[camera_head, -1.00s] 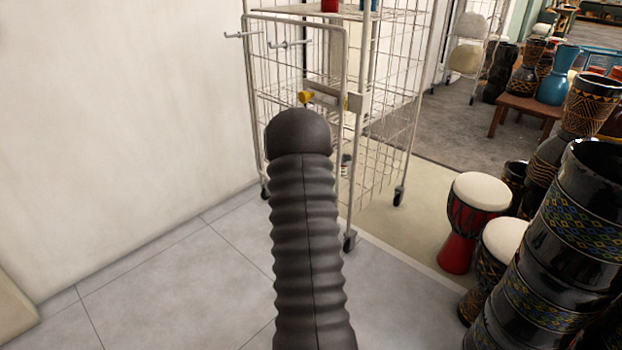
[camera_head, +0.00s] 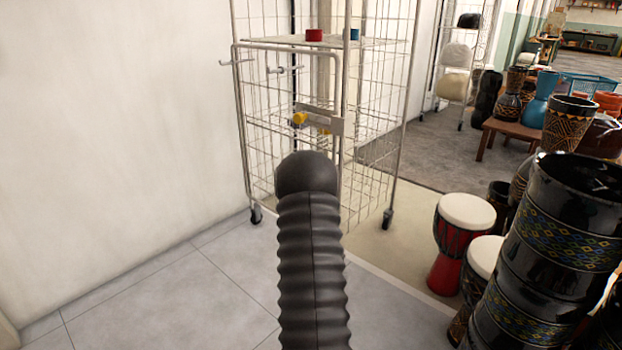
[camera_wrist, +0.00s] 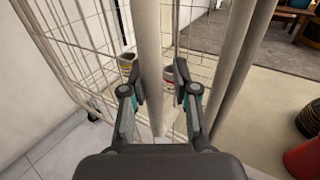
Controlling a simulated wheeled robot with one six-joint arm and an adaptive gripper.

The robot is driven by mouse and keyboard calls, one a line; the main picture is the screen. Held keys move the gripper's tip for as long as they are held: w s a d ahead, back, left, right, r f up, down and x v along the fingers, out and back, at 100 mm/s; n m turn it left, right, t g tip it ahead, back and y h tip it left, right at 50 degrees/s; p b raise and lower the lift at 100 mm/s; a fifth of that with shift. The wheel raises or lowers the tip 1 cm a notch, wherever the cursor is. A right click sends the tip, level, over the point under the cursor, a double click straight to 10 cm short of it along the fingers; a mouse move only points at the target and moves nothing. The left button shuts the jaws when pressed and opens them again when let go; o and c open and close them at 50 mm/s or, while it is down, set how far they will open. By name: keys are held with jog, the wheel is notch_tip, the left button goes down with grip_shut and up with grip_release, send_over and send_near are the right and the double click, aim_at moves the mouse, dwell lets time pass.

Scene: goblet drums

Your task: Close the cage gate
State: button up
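The white wire cage (camera_head: 388,120) stands on casters near the wall. Its gate, a tubular frame (camera_head: 290,49) with wire mesh, is on the near side. A latch plate (camera_head: 335,124) with yellow parts (camera_head: 299,118) sits by the gate's right edge. How far the gate stands from the cage post is hard to tell. My gripper (camera_wrist: 158,78) has its two fingers apart, and a pale upright tube (camera_wrist: 149,50) shows between them. I cannot tell whether they touch it. In the head view my dark arm hides the gripper and the lower gate.
A red (camera_head: 314,35) and a blue object (camera_head: 355,34) are on the cage's upper shelf. Goblet drums, including a red one (camera_head: 452,258) and a tall black stack (camera_head: 560,235), crowd the right. The white wall (camera_head: 110,110) is left, with open tiled floor in front.

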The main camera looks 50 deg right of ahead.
jog(key=shift+o, duration=1)
jog(key=shift+s+d, duration=0.3)
jog(key=shift+s, duration=0.05)
jog(key=shift+w+a, duration=0.1)
jog(key=shift+w+a, duration=0.2)
jog(key=shift+a, duration=0.05)
jog(key=shift+a, duration=0.1)
jog(key=v, duration=1.1)
jog(key=shift+s+a, duration=0.3)
jog(key=shift+s, duration=0.05)
jog(key=shift+f, duration=0.1)
